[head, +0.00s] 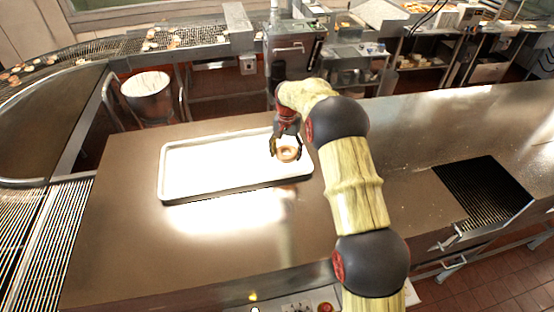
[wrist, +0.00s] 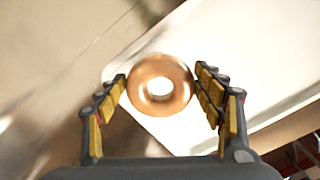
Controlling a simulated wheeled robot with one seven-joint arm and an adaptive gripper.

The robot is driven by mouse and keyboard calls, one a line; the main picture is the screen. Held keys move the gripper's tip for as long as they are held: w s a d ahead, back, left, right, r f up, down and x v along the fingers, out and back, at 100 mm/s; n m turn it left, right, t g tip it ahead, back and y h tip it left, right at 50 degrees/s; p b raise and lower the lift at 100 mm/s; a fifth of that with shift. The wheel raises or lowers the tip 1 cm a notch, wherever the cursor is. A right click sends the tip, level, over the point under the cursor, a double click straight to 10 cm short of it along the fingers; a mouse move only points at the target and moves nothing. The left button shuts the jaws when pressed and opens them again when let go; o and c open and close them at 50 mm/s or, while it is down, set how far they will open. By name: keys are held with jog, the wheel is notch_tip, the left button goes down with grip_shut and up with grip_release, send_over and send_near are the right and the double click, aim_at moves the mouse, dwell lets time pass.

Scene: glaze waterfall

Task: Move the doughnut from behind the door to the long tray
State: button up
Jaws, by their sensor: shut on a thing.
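The doughnut (wrist: 146,74) is a brown ring between the fingers of my gripper (wrist: 161,82) in the wrist view. In the head view the doughnut (head: 287,154) shows at the tips of my gripper (head: 286,150), over the right end of the long tray. My gripper is shut on it. The long tray (head: 180,192) is pale and shallow with a raised rim, and lies on the brown counter. In the wrist view the tray (wrist: 262,50) shows bright behind the doughnut. I cannot tell whether the doughnut touches the tray. No door is clearly seen.
The counter (head: 125,240) is clear in front and left of the tray. A black grate (head: 482,190) sits at the right of the worktop. Conveyors (head: 40,245) run along the left. A metal pot (head: 147,95) stands behind the counter.

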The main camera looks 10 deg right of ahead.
aim_at(278, 167)
jog(key=w+a+f, duration=0.2)
jog(key=f, duration=0.1)
jog(key=shift+a+f+p, duration=0.15)
jog(key=shift+p, duration=0.2)
jog(key=shift+w+a+f+p, duration=0.15)
jog(key=shift+f+p, duration=0.3)
jog(key=shift+f, duration=0.55)
jog(key=shift+w+a+f+p, duration=0.15)
jog(key=shift+f+p, duration=0.25)
jog(key=shift+f, duration=0.6)
jog(key=shift+s+d, duration=0.1)
jog(key=shift+f, duration=0.1)
jog(key=o, duration=1.1)
jog(key=shift+o, duration=0.2)
